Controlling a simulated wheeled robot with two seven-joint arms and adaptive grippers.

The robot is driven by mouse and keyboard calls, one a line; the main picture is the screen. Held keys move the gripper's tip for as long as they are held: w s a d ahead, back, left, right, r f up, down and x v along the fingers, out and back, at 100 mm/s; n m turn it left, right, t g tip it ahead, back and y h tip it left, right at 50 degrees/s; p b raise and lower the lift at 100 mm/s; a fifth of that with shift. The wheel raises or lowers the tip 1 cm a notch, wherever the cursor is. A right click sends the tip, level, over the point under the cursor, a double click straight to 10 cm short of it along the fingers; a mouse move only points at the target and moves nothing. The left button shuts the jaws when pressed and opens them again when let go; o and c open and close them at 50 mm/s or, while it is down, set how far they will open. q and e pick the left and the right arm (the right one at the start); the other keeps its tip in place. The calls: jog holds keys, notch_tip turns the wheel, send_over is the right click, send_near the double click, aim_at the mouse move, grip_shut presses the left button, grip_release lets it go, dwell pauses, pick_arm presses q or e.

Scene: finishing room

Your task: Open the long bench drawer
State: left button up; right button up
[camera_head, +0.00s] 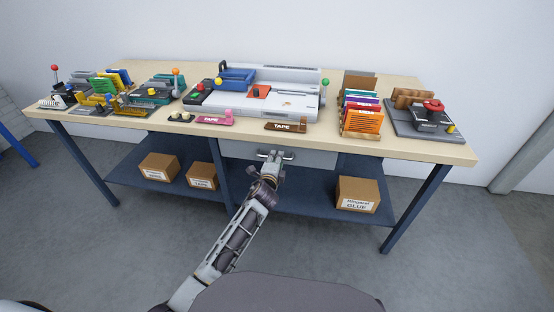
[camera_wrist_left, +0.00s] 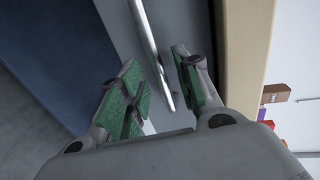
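The long bench drawer (camera_head: 315,158) has a light grey front under the tabletop, right of the bench's middle; it looks shut. Its metal bar handle (camera_head: 289,155) is on the front. My left gripper (camera_head: 271,157) is at the handle's left part. In the left wrist view the handle (camera_wrist_left: 149,42) runs between the two green-padded fingers of the open left gripper (camera_wrist_left: 156,60), with gaps visible on both sides. The drawer front (camera_wrist_left: 118,22) lies just beyond the fingertips. My right gripper is not in view.
The wooden bench top (camera_head: 400,150) overhangs the drawer. A lower shelf (camera_head: 300,205) holds cardboard boxes, one labelled glue (camera_head: 357,195). The floor in front is clear.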

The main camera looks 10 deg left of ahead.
pick_arm(q)
jog(key=shift+x, duration=1)
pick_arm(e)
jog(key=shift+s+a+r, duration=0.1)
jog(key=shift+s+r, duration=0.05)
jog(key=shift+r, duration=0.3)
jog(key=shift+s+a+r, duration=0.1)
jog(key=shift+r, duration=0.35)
pick_arm(q)
jog(key=shift+c, duration=0.6)
grip_shut()
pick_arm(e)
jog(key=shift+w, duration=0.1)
